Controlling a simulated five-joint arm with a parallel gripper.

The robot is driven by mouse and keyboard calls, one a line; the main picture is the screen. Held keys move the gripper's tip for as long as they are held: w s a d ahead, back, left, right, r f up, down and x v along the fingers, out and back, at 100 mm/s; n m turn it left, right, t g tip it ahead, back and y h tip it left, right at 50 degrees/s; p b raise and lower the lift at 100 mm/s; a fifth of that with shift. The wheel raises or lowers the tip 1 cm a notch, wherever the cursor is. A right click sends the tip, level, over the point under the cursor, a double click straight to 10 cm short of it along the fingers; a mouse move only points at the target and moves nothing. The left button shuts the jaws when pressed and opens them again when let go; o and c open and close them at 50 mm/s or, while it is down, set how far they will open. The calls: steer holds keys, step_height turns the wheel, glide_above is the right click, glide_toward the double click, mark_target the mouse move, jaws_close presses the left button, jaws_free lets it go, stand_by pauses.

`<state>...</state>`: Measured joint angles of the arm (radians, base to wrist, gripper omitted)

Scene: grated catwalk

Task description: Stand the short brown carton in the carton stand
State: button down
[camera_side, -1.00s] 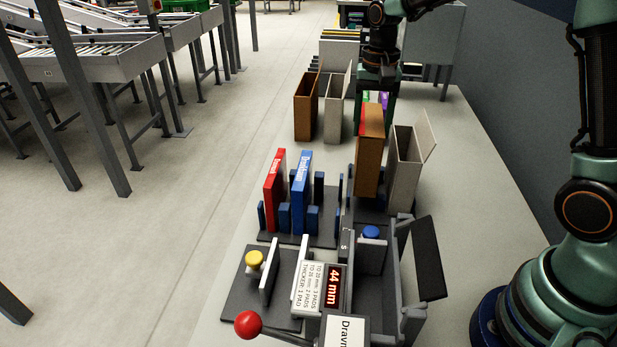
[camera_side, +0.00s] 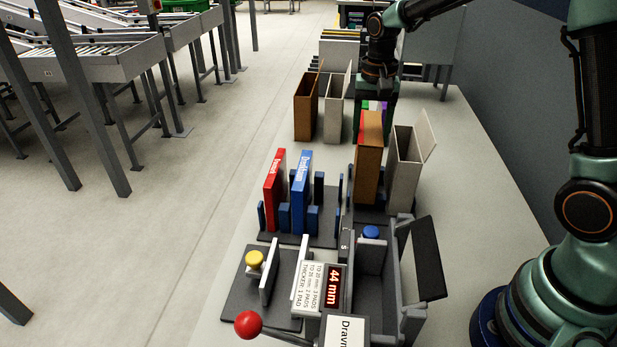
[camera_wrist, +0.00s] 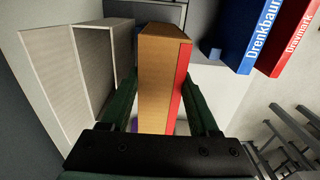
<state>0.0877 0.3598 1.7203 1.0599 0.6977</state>
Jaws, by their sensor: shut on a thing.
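A brown carton (camera_side: 368,165) with a red strip along one side is upright between the two green fingers of my gripper (camera_side: 375,108). In the wrist view the same carton (camera_wrist: 160,80) sits between the fingers of my gripper (camera_wrist: 165,108), which are shut on it. Its lower end is close above or on a dark base (camera_side: 372,214), and I cannot tell whether it touches. Another brown carton (camera_side: 304,108), open at the top, stands farther back on the left. I cannot tell for certain which part is the carton stand.
A pale open carton (camera_side: 404,165) stands close right of the held one; another (camera_side: 335,112) stands behind. A rack (camera_side: 268,238) with red (camera_side: 275,190) and blue (camera_side: 300,195) books is left. A device with a 44 mm display (camera_side: 334,286) is in front.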

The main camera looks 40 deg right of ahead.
steer(key=shift+f, duration=1.25)
steer(key=shift+c, duration=0.3)
jaws_free()
steer(key=shift+o, duration=0.3)
steer(key=shift+r, duration=4)
